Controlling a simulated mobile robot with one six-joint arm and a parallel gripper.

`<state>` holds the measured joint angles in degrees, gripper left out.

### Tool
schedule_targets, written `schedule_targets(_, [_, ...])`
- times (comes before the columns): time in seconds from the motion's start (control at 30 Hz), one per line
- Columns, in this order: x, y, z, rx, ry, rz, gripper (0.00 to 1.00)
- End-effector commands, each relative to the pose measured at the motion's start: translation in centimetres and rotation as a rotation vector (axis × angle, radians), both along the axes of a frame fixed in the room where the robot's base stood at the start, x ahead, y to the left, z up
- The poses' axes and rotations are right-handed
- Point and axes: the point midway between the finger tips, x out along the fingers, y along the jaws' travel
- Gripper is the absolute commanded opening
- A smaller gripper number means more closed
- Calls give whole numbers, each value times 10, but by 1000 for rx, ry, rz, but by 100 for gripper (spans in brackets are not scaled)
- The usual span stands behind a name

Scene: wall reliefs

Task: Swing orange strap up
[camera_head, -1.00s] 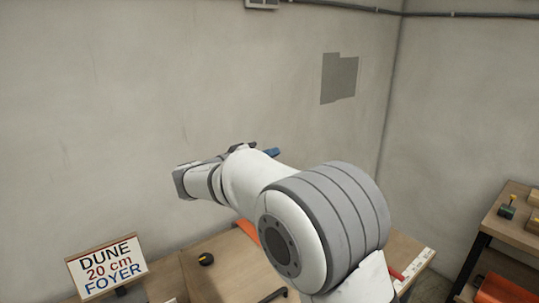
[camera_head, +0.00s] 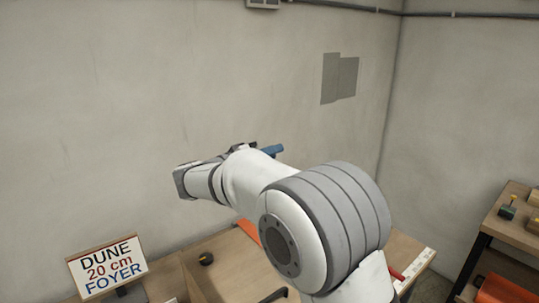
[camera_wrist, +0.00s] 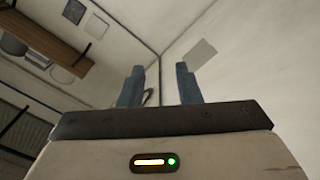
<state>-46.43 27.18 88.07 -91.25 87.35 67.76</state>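No part that I can surely call the orange strap shows. A small orange piece (camera_head: 249,232) shows at the bench behind my arm in the head view. My arm hides most of it, so I cannot tell whether it is the strap. My gripper (camera_wrist: 159,80) shows two blue fingers standing apart in the wrist view, with a clear gap and nothing held between them. A thin grey curved thing (camera_wrist: 149,97) shows beside the left finger; I cannot tell what it is. In the head view one blue finger (camera_head: 272,150) shows beyond my forearm, in front of the wall.
A wooden bench (camera_head: 228,262) stands below my arm, with a small black round object (camera_head: 206,258) on it. A sign (camera_head: 107,267) reads "DUNE 20 cm FOYER". A grey patch (camera_head: 339,78) marks the wall. A wooden side table (camera_head: 508,230) stands at the right.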

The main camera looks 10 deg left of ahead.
Motion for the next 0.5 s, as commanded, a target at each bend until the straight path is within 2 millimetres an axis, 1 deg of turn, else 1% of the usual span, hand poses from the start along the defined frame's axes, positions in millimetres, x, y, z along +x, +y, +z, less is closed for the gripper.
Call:
schedule_targets(0.17, [-3,3,-1,0,0,0,31])
schedule_targets(0.27, [-14,13,-2,0,-1,2,31])
schedule_targets(0.5, [-45,39,-2,1,-1,1,31])
